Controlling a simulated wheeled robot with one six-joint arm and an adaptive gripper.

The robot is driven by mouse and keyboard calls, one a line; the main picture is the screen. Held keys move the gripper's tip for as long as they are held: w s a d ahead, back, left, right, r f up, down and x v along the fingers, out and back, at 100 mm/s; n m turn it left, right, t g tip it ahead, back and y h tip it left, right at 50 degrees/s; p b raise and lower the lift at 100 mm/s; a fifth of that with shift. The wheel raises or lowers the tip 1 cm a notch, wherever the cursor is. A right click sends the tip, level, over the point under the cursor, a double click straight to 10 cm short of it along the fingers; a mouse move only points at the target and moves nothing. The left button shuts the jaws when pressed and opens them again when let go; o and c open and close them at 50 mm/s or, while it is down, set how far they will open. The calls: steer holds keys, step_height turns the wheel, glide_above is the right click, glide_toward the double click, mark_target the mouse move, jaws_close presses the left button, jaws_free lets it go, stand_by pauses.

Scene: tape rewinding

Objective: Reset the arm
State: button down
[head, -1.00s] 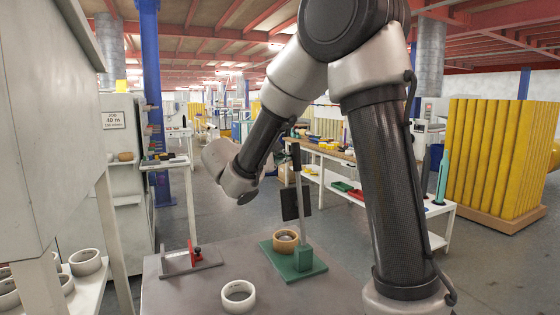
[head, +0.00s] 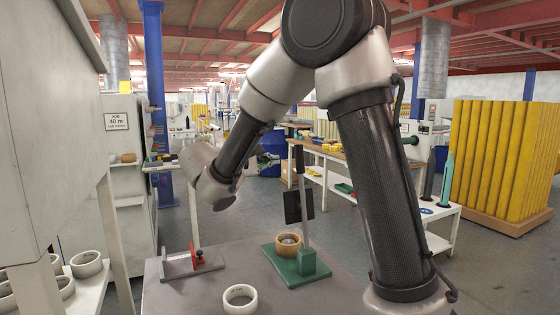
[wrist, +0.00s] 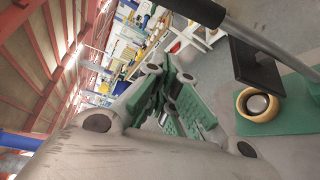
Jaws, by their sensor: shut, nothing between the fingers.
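My arm reaches over the grey work table (head: 215,297). My gripper (head: 268,160) shows small and partly hidden beyond my forearm in the head view. In the wrist view my gripper (wrist: 180,108) has green-padded fingers brought together with nothing held. A tan tape roll (head: 288,243) sits on the green base of a stand (head: 297,266) with a post and a dark panel. The roll also shows in the wrist view (wrist: 243,109), to the right of the fingers and apart from them.
A white tape roll (head: 239,298) lies on the table's front part. A grey fixture with a red part (head: 198,258) is at its left. More rolls (head: 86,264) lie on a white shelf at left. A bench and yellow stack (head: 500,150) stand behind at right.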

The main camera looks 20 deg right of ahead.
steer(key=v, duration=0.5)
steer(key=shift+a+f, duration=0.1)
steer(key=shift+f, duration=0.1)
steer(key=s+d+f+g+y, duration=0.5)
steer(key=s+f+g, duration=0.1)
steer(key=s+f, duration=0.55)
steer(key=s+d+r+m+t+y, duration=0.1)
steer(key=s+m+y, duration=0.3)
steer(key=s, duration=0.5)
steer(key=s+d+r+m+t+y, duration=0.1)
steer(key=s+d+r+m+y, duration=0.1)
steer(key=s, duration=0.7)
steer(key=d+m+y, duration=0.1)
steer(key=m+y, duration=0.1)
steer(key=y, duration=0.1)
steer(key=shift+d+r+m+t, duration=0.3)
steer(key=shift+d+r+m, duration=0.05)
steer(key=shift+m, duration=0.05)
steer(key=shift+s, duration=0.1)
